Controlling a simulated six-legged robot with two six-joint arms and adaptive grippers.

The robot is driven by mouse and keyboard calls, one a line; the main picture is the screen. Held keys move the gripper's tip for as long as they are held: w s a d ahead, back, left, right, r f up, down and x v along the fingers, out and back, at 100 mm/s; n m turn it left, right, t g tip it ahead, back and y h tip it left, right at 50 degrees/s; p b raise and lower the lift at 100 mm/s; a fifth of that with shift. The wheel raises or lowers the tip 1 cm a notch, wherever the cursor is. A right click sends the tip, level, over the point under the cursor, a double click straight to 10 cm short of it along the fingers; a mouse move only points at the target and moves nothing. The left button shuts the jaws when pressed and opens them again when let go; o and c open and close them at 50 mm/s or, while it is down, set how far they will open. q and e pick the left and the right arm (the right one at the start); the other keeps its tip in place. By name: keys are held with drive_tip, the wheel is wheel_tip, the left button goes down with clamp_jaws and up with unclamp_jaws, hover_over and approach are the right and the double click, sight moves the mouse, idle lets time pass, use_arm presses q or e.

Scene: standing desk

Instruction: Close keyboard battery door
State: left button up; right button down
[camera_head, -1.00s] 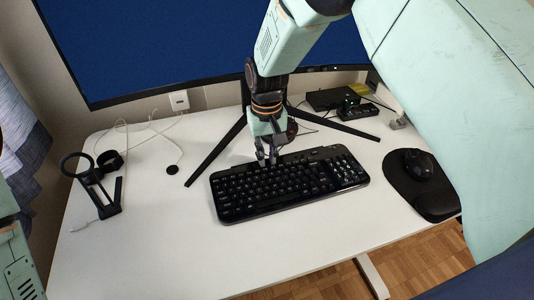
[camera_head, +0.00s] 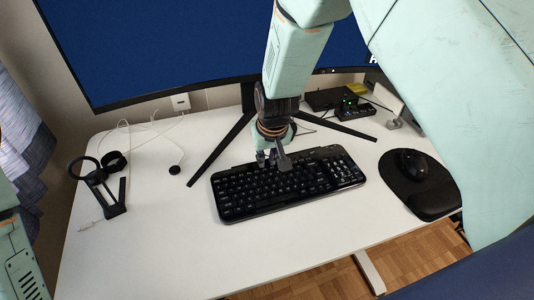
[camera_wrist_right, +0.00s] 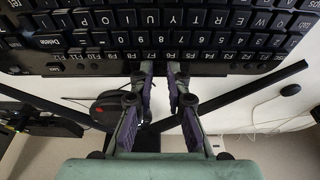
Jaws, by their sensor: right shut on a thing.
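The black keyboard (camera_head: 330,172) lies keys up on the white desk, slightly tilted in the head view. Its key rows fill the top of the right wrist view (camera_wrist_right: 90,22). My right gripper (camera_head: 272,160) reaches down from behind to the keyboard's back edge. In the right wrist view its two fingertips (camera_wrist_right: 163,72) meet that edge near the function keys, with a small gap between them, and it is shut on the keyboard's edge. The battery door is not visible; the keyboard's underside is hidden. My left gripper is not in view; only part of my left arm shows at the left edge.
The monitor's splayed stand legs (camera_head: 221,148) are behind the keyboard. A mouse (camera_head: 413,163) on a black pad (camera_head: 435,200) is at right. A black ring-shaped holder (camera_head: 105,190) and white cables are at left. The desk's front left (camera_head: 150,255) is clear.

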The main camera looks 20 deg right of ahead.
drive_tip(key=shift+s+f, duration=0.25)
drive_tip(key=shift+f, duration=0.1)
drive_tip(key=c, duration=1.1)
unclamp_jaws()
drive_tip(key=shift+f, duration=0.1)
drive_tip(key=shift+c, duration=0.2)
drive_tip(key=o, duration=0.9)
drive_tip(key=shift+w+r, duration=0.2)
drive_tip(key=shift+w, duration=0.05)
drive_tip(key=shift+r, duration=0.1)
drive_tip(key=v, duration=1.2)
